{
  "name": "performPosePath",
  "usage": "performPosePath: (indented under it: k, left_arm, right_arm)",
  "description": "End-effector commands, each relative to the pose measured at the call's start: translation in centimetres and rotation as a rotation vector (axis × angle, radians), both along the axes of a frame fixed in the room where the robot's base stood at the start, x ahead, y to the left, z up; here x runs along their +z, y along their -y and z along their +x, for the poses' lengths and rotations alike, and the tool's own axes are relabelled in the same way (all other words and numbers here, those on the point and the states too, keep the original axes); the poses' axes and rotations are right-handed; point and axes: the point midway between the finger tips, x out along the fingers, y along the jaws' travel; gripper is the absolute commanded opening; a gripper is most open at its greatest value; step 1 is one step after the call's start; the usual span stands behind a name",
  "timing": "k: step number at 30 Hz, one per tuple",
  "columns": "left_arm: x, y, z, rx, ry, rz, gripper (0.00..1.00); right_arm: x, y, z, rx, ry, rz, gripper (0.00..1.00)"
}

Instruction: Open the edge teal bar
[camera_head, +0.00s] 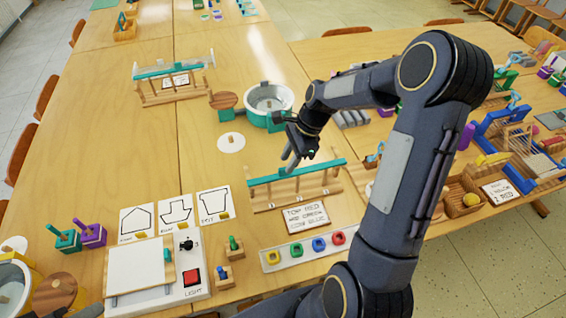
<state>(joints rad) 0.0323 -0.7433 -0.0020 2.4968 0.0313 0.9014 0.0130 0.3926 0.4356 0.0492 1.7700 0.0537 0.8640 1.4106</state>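A teal bar (321,166) runs along the top of a low wooden frame (296,193) in the middle of the table. My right gripper (288,168) reaches in from the right, its fingers pointing down at the teal bar near its middle. The fingertips overlap the bar in this view; I cannot tell whether they touch it. The finger gap is too small to make out. A second teal bar (174,69) lies along a similar frame with a clear panel, farther back. My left gripper is not in view.
A teal-rimmed round pot (270,100) stands just behind my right gripper. A text card (306,217) and a tray of coloured rings (308,248) lie in front of the frame. A light box (158,270) is at front left.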

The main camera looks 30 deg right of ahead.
Motion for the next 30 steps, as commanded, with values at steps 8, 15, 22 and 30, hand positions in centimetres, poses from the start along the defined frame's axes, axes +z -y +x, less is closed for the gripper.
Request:
performPosePath:
  k: [8, 15, 22, 30]
  left_arm:
    - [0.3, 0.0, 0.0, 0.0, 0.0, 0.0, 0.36]
    - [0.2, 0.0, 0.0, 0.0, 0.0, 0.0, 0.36]
    - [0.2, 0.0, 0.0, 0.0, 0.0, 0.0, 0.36]
    - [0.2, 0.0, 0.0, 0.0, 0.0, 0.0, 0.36]
  right_arm:
    - [-2.6, -1.1, 0.2, 0.0, -0.001, 0.0, 0.33]
    - [-2.8, -1.1, 0.2, 0.001, 0.0, 0.0, 0.33]
    - [-2.8, -1.1, 0.2, 0.002, 0.001, 0.0, 0.08]
    - [-2.7, -1.1, 0.2, 0.002, 0.001, 0.0, 0.0]
